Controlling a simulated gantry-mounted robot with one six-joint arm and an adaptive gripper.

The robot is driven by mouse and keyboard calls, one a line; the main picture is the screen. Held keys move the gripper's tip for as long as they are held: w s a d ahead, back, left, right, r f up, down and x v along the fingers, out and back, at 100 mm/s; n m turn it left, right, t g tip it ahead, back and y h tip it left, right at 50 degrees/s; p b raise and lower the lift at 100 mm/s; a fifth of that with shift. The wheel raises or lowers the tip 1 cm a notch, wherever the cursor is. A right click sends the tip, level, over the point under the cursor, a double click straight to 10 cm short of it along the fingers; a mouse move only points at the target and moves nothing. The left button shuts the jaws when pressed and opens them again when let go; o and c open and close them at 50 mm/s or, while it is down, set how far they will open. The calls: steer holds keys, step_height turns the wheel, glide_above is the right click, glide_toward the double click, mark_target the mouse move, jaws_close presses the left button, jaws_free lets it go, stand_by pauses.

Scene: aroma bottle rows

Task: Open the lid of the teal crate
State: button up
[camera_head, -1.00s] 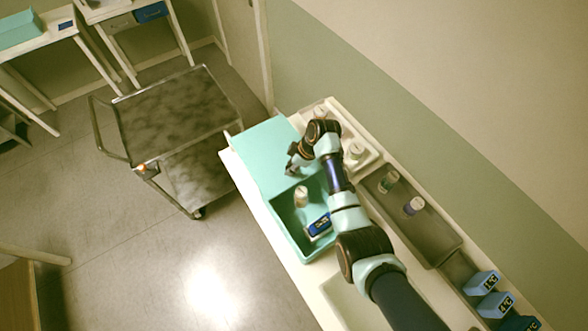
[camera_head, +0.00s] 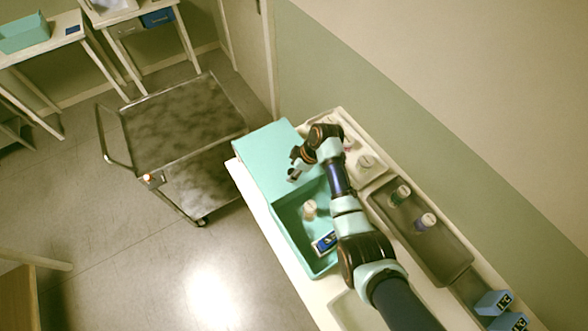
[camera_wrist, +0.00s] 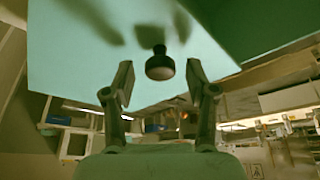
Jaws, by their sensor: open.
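The teal crate (camera_head: 292,237) stands on the white bench. Its flat teal lid (camera_head: 268,150) lies over the far part, and the near part is uncovered. A white-capped bottle (camera_head: 310,210) and a blue-labelled box (camera_head: 325,242) show inside the near part. My gripper (camera_head: 294,174) is at the lid, near its right side. In the wrist view, a dark round knob (camera_wrist: 160,66) sticks out from the teal lid (camera_wrist: 85,60). My open fingers (camera_wrist: 158,88) are on either side of the knob in that picture, with gaps to it. My arm hides part of the crate's right side.
A grey tray (camera_head: 440,262) with two capped bottles and a white tray (camera_head: 375,150) with bottles lie along the wall side. Blue boxes (camera_head: 493,303) stand at lower right. A metal cart (camera_head: 185,120) is left of the bench, with open floor around it.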

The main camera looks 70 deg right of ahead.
steer(key=v, duration=1.2)
steer(key=shift+w, duration=0.1)
